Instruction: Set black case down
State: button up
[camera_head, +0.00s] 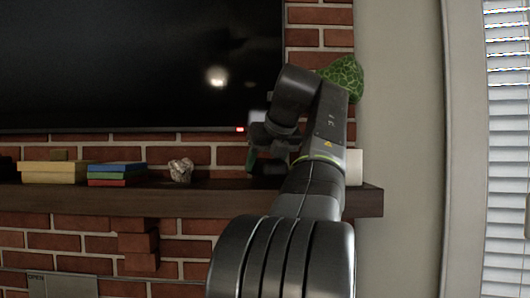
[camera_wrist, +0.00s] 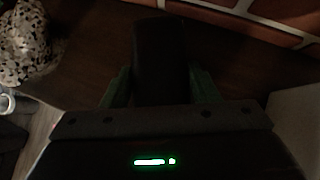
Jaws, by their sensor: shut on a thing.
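My gripper (camera_wrist: 160,88) is shut on the black case (camera_wrist: 160,50), whose dark block shape sits between the two green-tinted fingers in the wrist view. In the head view my gripper (camera_head: 268,158) is low over the right part of the dark mantel shelf (camera_head: 220,202). The case is mostly hidden there by my arm and blends into the dark shelf. I cannot tell whether its underside touches the shelf.
A speckled rock-like ornament (camera_head: 180,170) stands left of my gripper. Colored books (camera_head: 117,174) and a yellow box (camera_head: 54,172) lie farther left. A white object (camera_head: 353,167) is close on the right. A green patterned object (camera_head: 344,76) shows behind my arm. The television (camera_head: 130,65) hangs above.

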jog(key=shift+f, duration=0.3)
jog(key=shift+f+b, duration=0.35)
jog(key=shift+f, duration=0.25)
jog(key=o, duration=1.2)
jog(key=shift+c, duration=0.2)
jog(key=v, duration=1.3)
jog(key=shift+s+r+p, duration=0.25)
jog(key=shift+s+p, duration=0.1)
